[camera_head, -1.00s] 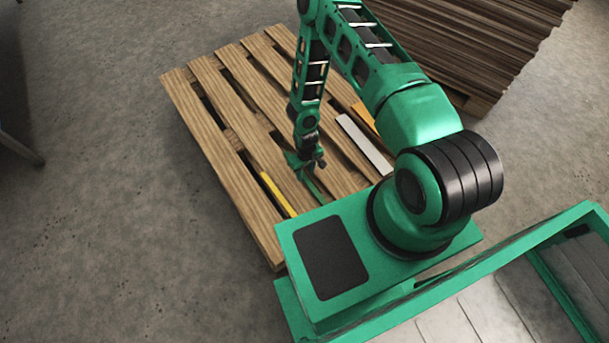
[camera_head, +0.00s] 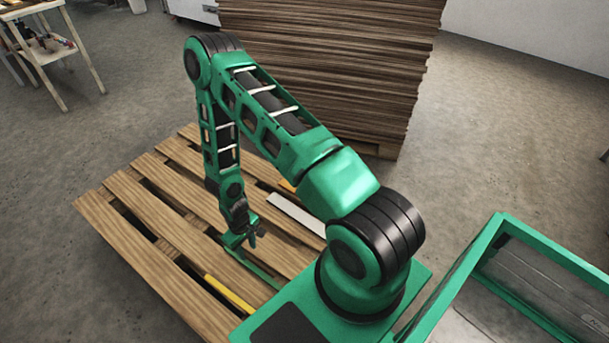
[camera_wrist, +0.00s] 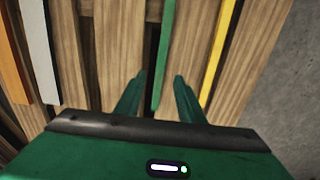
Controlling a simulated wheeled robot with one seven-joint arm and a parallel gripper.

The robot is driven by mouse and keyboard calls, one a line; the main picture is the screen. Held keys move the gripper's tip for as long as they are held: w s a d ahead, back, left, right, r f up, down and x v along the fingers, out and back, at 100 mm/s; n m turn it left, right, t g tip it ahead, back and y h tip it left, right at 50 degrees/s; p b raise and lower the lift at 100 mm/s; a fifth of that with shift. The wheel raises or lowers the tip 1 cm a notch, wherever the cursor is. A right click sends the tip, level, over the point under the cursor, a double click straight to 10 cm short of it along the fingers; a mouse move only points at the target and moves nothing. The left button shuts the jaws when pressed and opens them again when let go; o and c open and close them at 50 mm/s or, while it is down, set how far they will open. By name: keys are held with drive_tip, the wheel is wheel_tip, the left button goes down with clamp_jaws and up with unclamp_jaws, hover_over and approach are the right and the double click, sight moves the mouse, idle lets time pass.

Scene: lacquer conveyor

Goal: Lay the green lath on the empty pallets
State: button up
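The green lath (camera_wrist: 163,52) lies on the wooden pallet (camera_head: 150,255), roughly along the gaps between its boards. In the head view the green lath (camera_head: 264,273) is partly hidden by my arm. My gripper (camera_wrist: 160,78) is open, its two green fingers on either side of the lath's line, with the lath nearer the left finger. In the head view my gripper (camera_head: 244,240) is low over the pallet. I cannot tell its exact height above the lath.
A yellow lath (camera_head: 229,293) lies on one side of the green one; a white lath (camera_head: 297,214) and an orange lath (camera_head: 287,186) lie on the other. A tall brown board stack (camera_head: 325,70) stands behind.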

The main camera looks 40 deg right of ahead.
drive_tip(key=d+r+m+h, duration=0.1)
drive_tip(key=d+r, duration=0.4)
drive_tip(key=r, duration=0.6)
drive_tip(key=d+r+m, duration=0.2)
drive_tip(key=d+r, duration=0.4)
drive_tip(key=r, duration=0.5)
drive_tip(key=d+r+m+h, duration=0.1)
drive_tip(key=d+r, duration=0.4)
drive_tip(key=r, duration=0.6)
drive_tip(key=s+r+m+y, duration=0.1)
drive_tip(key=s+r+m, duration=0.1)
drive_tip(key=s+r, duration=0.7)
drive_tip(key=s+r+m+y, duration=0.1)
drive_tip(key=s+r+m, duration=0.1)
drive_tip(key=s+r, duration=0.8)
drive_tip(key=s+d, duration=0.1)
drive_tip(key=s, duration=0.3)
drive_tip(key=shift+s+m, duration=0.3)
drive_tip(key=shift+r, duration=0.1)
